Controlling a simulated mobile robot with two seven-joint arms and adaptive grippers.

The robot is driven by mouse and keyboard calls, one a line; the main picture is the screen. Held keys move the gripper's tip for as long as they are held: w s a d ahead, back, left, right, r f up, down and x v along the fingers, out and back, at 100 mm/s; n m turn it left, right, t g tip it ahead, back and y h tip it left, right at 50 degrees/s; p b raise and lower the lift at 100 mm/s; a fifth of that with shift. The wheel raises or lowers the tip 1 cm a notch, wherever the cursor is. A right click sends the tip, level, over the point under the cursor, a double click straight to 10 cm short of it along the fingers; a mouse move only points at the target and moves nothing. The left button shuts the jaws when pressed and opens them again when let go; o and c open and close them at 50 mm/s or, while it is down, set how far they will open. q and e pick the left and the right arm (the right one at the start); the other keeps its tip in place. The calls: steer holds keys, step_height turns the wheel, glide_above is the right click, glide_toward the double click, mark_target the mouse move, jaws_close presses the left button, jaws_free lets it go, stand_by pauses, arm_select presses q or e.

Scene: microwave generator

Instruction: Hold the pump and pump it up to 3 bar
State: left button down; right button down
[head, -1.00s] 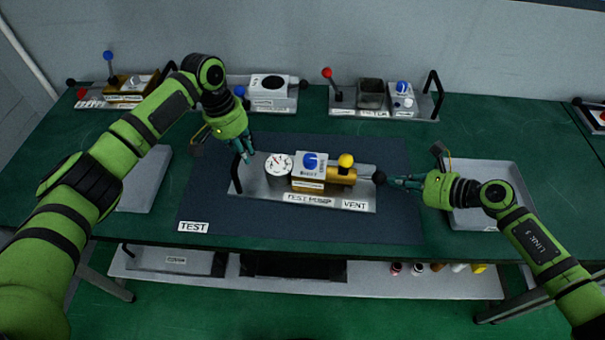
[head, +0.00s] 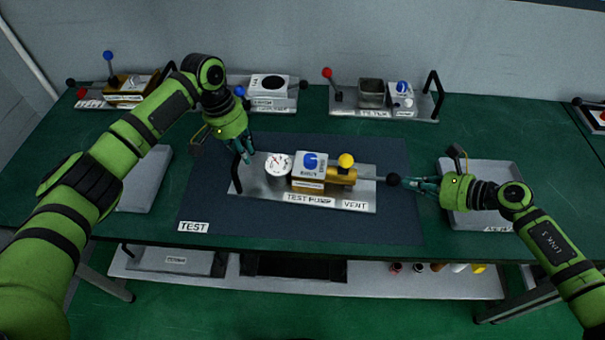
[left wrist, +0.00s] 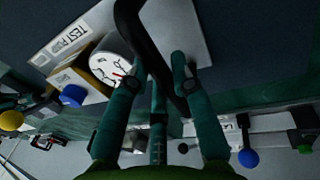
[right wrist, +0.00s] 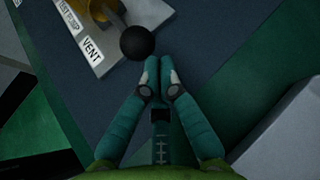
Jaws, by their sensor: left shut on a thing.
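The test pump is a metal plate (head: 262,190) with a white round gauge (head: 279,164), a grey block with a blue knob (head: 310,161), a brass part with a yellow knob (head: 346,161), and a rod ending in a black ball (head: 393,179) at right. The gauge's red needle shows in the left wrist view (left wrist: 112,62), too small to read. My left gripper (head: 243,153) is closed around the pump's black upright handle (left wrist: 132,22). My right gripper (head: 412,184) has its fingertips together at the black ball, which also shows in the right wrist view (right wrist: 137,42).
The pump stands on a dark mat (head: 300,230) with a TEST label on the green table. A grey tray (head: 515,175) lies at right, below my right gripper. Other devices, including one with a red-ball lever (head: 328,73), stand along the back. The mat's front is clear.

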mark_target(394, 182)
arm_select(q)
steer(key=shift+s+d+f, duration=0.15)
steer(key=shift+s+f, duration=0.05)
steer(key=shift+f, duration=0.05)
arm_select(e)
steer(key=shift+a, duration=0.8)
steer(key=shift+w+a, duration=0.1)
steer(key=shift+a, duration=0.6)
steer(key=shift+w+a, duration=0.1)
steer(key=shift+a, duration=1.45)
steer(key=shift+s+d, duration=0.2)
steer(key=shift+d, duration=2.9)
